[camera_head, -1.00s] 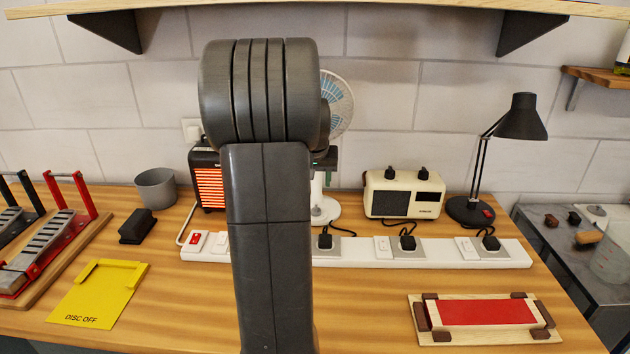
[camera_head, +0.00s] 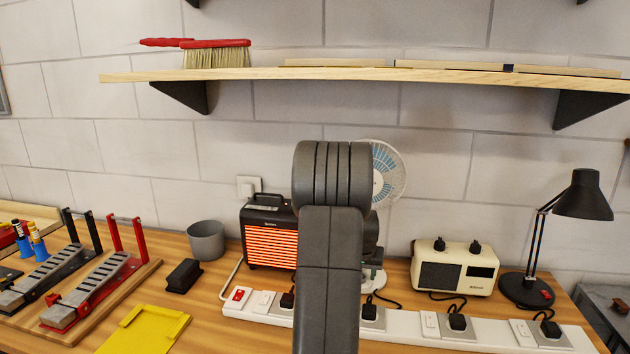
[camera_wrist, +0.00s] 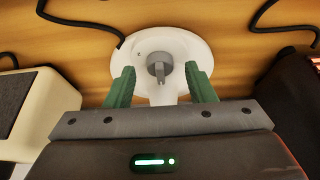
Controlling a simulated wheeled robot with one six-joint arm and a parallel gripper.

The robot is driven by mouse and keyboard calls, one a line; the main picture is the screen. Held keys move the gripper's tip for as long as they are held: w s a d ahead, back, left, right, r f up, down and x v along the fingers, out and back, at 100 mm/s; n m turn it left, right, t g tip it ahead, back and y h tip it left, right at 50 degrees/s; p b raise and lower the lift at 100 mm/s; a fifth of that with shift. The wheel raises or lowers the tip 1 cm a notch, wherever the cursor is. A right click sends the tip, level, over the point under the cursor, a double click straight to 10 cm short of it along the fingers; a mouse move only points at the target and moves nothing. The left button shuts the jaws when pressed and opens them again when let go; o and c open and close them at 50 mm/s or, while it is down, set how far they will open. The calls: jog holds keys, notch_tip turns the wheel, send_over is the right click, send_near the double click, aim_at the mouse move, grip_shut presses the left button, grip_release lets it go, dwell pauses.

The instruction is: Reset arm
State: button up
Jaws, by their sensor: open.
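The desk fan (camera_head: 384,178) stands at the back of the bench, partly hidden behind my arm in the head view. Its round white base (camera_wrist: 190,48) shows in the wrist view, with the grey speed dial (camera_wrist: 158,68) on it. My gripper (camera_wrist: 160,84) is open, its two green fingers pointing at the base, one on each side of the dial. The gap between the fingers is empty except for the dial seen through it. I cannot tell how close the fingertips are to the dial.
A heater (camera_head: 268,240) with glowing orange bars stands left of the fan, and a cream radio (camera_head: 455,268) stands right. A white power strip (camera_head: 400,322) with plugs runs along the front. A black lamp (camera_head: 583,196) stands far right. A shelf (camera_head: 350,74) hangs above.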

jog(key=shift+w+f, duration=0.2)
jog(key=shift+f, duration=0.25)
jog(key=shift+r, duration=0.1)
